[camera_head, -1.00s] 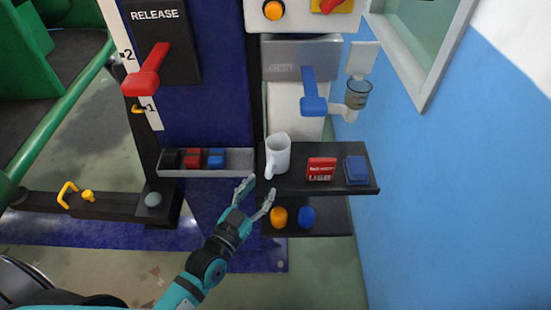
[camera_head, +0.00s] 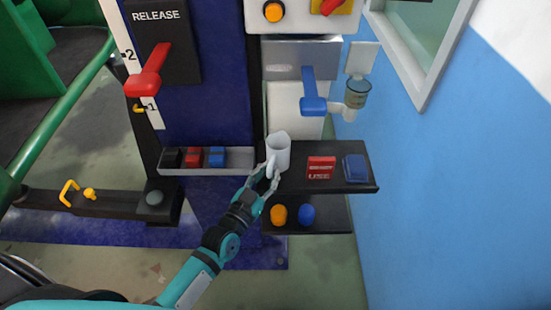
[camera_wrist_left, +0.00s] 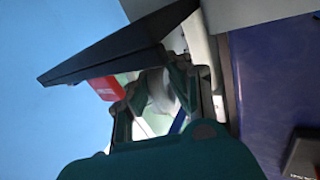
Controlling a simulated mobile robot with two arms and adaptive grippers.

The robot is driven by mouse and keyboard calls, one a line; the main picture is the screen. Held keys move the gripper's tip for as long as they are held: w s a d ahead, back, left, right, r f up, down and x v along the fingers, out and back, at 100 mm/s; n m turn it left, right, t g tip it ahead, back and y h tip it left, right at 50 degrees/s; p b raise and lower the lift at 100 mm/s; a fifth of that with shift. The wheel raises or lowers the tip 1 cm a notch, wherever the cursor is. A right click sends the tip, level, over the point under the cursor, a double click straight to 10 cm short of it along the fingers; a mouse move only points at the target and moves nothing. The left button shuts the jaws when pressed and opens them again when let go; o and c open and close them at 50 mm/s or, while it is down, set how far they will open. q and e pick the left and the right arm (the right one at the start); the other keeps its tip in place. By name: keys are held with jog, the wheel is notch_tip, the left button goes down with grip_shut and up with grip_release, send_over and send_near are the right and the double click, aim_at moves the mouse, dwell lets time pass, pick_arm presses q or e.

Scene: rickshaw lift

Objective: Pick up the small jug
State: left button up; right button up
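The small jug (camera_head: 278,152) is white, with its handle toward the front left. It stands upright at the left end of the black upper shelf (camera_head: 312,183). My left gripper (camera_head: 268,175) is at the jug's handle, with one finger on each side of it. In the left wrist view, the gripper (camera_wrist_left: 160,88) has its fingers apart, with the whitish jug (camera_wrist_left: 158,92) partly visible between them. I see no firm grip; contact with the handle is unclear. My right gripper is not in view.
A red USB box (camera_head: 320,168) and a blue box (camera_head: 356,168) stand right of the jug. A grey tray (camera_head: 170,172) with coloured blocks adjoins on the left. A blue lever (camera_head: 312,103) hangs above. Orange (camera_head: 278,215) and blue (camera_head: 306,215) knobs sit below.

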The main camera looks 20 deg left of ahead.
aim_at(269, 164)
pick_arm(q)
grip_shut()
jog(key=shift+r, duration=0.15)
jog(key=shift+r, duration=1.75)
jog(key=d+r+b+v, duration=0.1)
jog(key=d+v, duration=0.2)
jog(key=v, duration=1.2)
jog(key=shift+s+d+r, duration=0.2)
jog(key=shift+s+d, duration=0.25)
jog(key=shift+s, duration=0.2)
